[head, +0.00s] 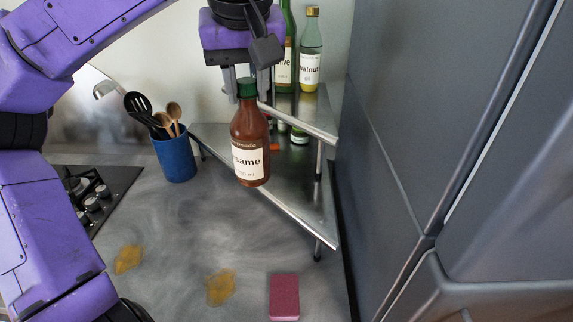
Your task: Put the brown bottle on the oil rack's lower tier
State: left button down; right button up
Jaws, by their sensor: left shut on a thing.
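The brown bottle (249,138) has a green cap and a white label ending in "same". My left gripper (248,82) is shut on it at the cap and neck, holding it nearly upright. The bottle shows in front of the oil rack, overlapping the front edge of the lower tier (306,190). The rack is a metal corner stand with an upper tier (318,112) carrying a green bottle (285,60) and a "Walnut" bottle (310,55). The back of the lower tier is partly hidden by the upper tier and the held bottle. My right gripper is not in view.
A blue utensil crock (175,154) stands left of the rack. A black hob (98,190) is at the left. A red sponge (284,296) and two brown stains (220,287) are on the counter. A grey cabinet (420,120) closes off the right side.

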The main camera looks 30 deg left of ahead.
pick_arm(q)
jog(key=shift+w+f, duration=0.1)
jog(key=shift+w, duration=0.25)
jog(key=w+a+f+p, duration=0.1)
jog(key=w+a+f, duration=0.1)
jog(key=w+f, duration=1)
jog(key=shift+w+f+p, duration=0.35)
jog(key=shift+w, duration=0.1)
jog(key=c, duration=0.8)
grip_release()
jog(key=shift+s, duration=0.1)
jog(key=shift+o, duration=0.2)
jog(key=b+v, duration=0.1)
jog(key=v, duration=1.1)
